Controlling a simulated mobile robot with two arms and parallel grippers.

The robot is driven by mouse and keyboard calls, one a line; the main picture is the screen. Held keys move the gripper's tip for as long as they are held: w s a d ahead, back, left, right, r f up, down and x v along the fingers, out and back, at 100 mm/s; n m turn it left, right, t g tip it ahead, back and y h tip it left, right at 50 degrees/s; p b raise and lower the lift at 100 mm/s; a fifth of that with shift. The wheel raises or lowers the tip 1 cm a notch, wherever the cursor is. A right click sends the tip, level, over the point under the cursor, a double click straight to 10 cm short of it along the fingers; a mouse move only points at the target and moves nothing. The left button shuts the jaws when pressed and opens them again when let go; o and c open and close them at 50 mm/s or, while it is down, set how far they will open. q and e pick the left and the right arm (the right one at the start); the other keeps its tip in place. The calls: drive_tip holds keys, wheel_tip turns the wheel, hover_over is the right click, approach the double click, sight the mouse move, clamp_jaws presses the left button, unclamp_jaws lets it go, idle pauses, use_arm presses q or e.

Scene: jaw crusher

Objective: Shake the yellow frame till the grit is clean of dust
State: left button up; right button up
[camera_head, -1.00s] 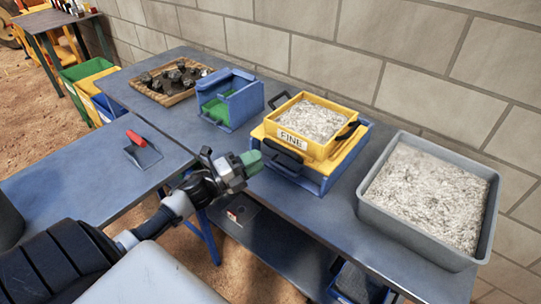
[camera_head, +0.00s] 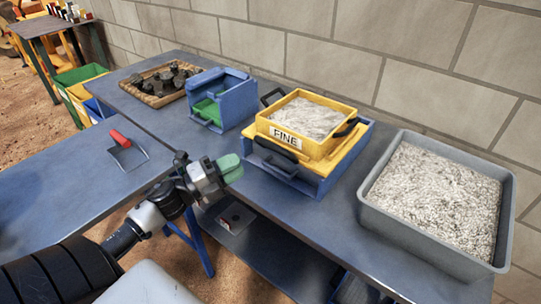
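The yellow frame (camera_head: 329,145), labelled FINE, sits upright on a yellow and blue base (camera_head: 327,187) on the bench. Pale grey grit (camera_head: 305,117) lies inside it. It has a black handle at the back left and another at the right; a further black handle (camera_head: 275,150) shows at the front. My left gripper (camera_head: 230,168) has green fingertips close together. It is in front and to the left of the frame, apart from it, with nothing seen between the fingertips. My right gripper is not in view.
A grey tray (camera_head: 371,216) of grit stands right of the frame. A blue and green box (camera_head: 239,102) and a wooden tray (camera_head: 150,98) of dark rocks stand left. A wall runs behind the bench.

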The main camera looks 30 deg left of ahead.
sight(273, 144)
use_arm(q)
drive_tip(key=x, duration=0.3)
drive_tip(key=p+x, duration=0.1)
drive_tip(key=x, duration=0.5)
drive_tip(key=shift+w+d+r+p, duration=0.15)
drive_tip(key=shift+d+r+p, duration=0.1)
drive_tip(key=shift+r+p, duration=0.1)
drive_tip(key=shift+w+d, duration=0.2)
drive_tip(key=shift+w, duration=0.25)
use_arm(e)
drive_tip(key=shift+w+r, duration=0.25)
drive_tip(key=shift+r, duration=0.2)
use_arm(q)
clamp_jaws()
